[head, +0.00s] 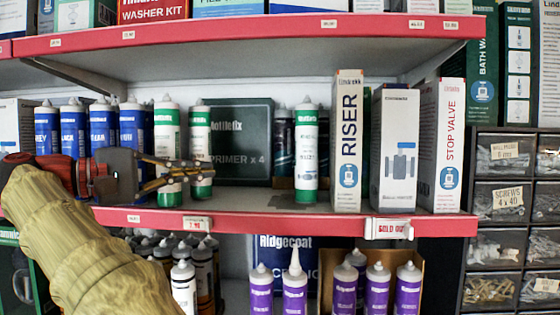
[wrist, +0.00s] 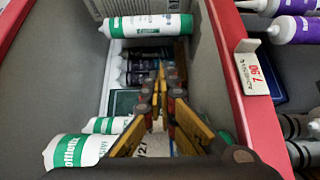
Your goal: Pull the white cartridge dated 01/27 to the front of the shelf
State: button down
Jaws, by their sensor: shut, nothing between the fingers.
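Three white cartridges with green bands stand upright on the middle shelf (head: 250,222) in the head view: a left one (head: 167,135), a second one (head: 200,125) set farther back, and a right one (head: 306,150). No date can be read on them there. My gripper (head: 208,168) is shut and empty, reaching from the left across the left two cartridges and hiding part of them. In the wrist view, the shut fingers (wrist: 161,72) point between the right cartridge (wrist: 150,25) and the left pair (wrist: 80,150).
Blue cartridges (head: 103,130) stand left, partly behind my gripper. A dark green primer box (head: 242,140) and dark cartridges (head: 283,140) are at the back. A RISER box (head: 347,140) is close right of the right cartridge. A red front edge with price tags borders the shelf.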

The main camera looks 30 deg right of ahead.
aim_at(307, 149)
jog(key=shift+s+d+r+p, duration=0.15)
jog(key=shift+d+r+p, duration=0.25)
jog(key=shift+p, duration=0.5)
jog(key=shift+w+d+p, duration=0.2)
jog(key=shift+w+p, duration=0.05)
jog(key=shift+p, duration=0.75)
jog(key=d+p, duration=0.1)
jog(key=p, duration=0.2)
jog(key=shift+s+d+p, duration=0.2)
jog(key=shift+p, duration=0.2)
jog(key=d+p, duration=0.1)
jog(key=d, duration=0.4)
jog(key=w+d+p, duration=0.1)
jog(key=d, duration=1.1)
jog(key=shift+w+d+f+p, duration=0.15)
jog(key=shift+d+f+p, duration=0.05)
jog(key=shift+f+p, duration=0.2)
